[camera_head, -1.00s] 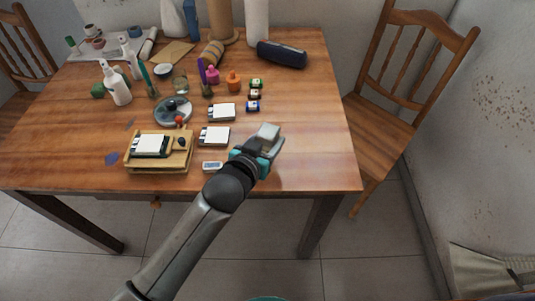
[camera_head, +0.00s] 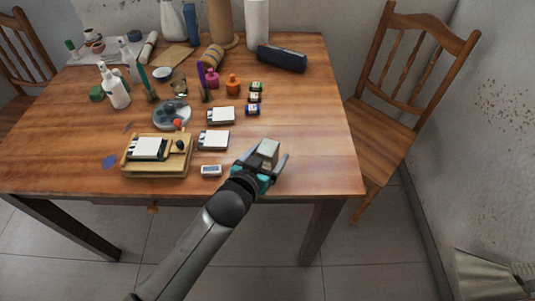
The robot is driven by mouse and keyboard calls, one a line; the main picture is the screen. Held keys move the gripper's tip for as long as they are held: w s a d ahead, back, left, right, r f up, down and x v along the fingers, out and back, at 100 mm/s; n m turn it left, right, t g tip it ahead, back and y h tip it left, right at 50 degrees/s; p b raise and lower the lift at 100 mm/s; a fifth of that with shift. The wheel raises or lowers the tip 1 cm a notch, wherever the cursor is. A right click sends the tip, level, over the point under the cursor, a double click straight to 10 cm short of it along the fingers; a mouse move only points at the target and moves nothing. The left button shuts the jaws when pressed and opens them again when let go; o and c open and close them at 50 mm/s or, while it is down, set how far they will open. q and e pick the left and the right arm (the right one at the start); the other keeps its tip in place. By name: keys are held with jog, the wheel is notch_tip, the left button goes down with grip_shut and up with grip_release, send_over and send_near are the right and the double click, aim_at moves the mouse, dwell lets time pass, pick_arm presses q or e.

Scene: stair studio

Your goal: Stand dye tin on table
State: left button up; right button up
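The dye tin seems to be the small pale, box-like tin (camera_head: 268,150) near the front right of the table (camera_head: 320,135). It looks upright, but my gripper hides its lower part, so I cannot tell exactly how its base meets the wood. My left gripper (camera_head: 264,163) has its dark fingers spread on either side of the tin, with a visible gap at the right finger. My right gripper is not in view.
A small white box (camera_head: 211,171) and a white-topped pad (camera_head: 213,140) lie left of my gripper. A wooden tray (camera_head: 157,169) is further left. The table's right side is clear.

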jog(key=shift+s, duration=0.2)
pick_arm(q)
jog(key=shift+r, duration=0.1)
jog(key=shift+s+r, duration=0.1)
jog(key=shift+r, duration=0.05)
jog(key=shift+s+a+r+p, duration=0.1)
jog(key=shift+s+a+p, duration=0.05)
jog(key=shift+s+p, duration=0.15)
jog(key=p+v, duration=0.3)
jog(key=v, duration=0.8)
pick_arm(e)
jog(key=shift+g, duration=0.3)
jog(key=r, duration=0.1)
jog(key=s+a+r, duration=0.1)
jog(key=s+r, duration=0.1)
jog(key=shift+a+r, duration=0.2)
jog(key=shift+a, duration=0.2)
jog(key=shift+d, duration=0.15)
